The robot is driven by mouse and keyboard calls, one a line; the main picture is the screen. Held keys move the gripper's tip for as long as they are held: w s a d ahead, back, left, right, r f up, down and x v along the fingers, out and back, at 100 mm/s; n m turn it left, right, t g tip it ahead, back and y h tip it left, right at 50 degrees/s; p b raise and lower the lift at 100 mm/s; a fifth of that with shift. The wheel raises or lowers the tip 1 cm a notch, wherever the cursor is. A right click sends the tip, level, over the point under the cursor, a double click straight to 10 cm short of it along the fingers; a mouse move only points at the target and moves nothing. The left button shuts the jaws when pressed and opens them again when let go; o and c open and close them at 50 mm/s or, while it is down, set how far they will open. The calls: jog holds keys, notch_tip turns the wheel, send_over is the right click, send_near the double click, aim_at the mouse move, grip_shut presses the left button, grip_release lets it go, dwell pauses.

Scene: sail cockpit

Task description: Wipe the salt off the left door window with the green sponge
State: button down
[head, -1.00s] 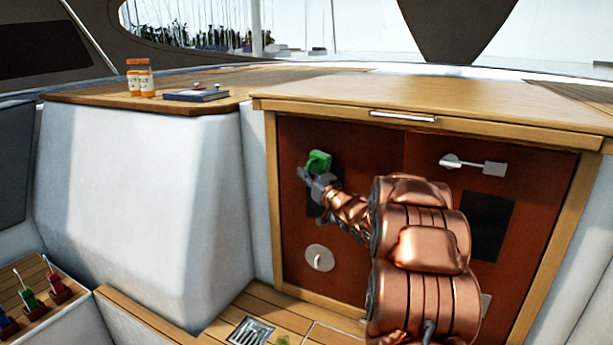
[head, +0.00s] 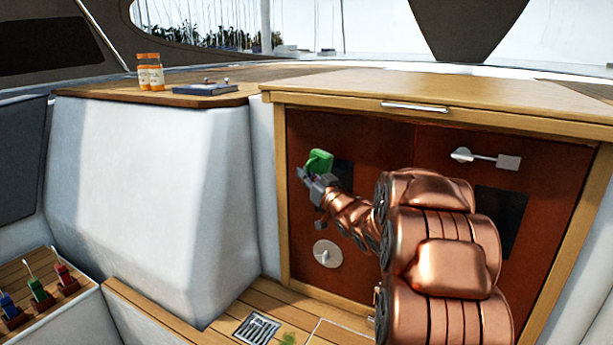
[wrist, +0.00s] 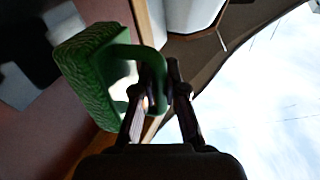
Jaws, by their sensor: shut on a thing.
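The green sponge (head: 319,161) is in front of the upper part of the left door (head: 300,220), at the left edge of its dark window (head: 343,174). My gripper (head: 318,181) is shut on the sponge's handle. The wrist view shows the fingers (wrist: 158,85) on the green loop handle, with the ribbed sponge block (wrist: 90,65) toward the door. I cannot tell whether the sponge touches the door. My arm hides part of the window. Any salt on it is too small to tell.
A round disc (head: 327,253) is low on the left door. The right door has a latch (head: 486,158) and a dark window (head: 498,220). Orange-capped jars (head: 150,75) and a grey box (head: 206,89) stand on the ledge. Winch-like handles (head: 38,290) sit at lower left.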

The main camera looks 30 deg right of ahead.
jog(key=shift+s+a+b, duration=0.35)
jog(key=shift+s+a, duration=0.05)
jog(key=shift+a, duration=0.25)
jog(key=shift+s+a+b, duration=0.3)
jog(key=shift+s+a, duration=0.05)
jog(key=shift+a, duration=0.3)
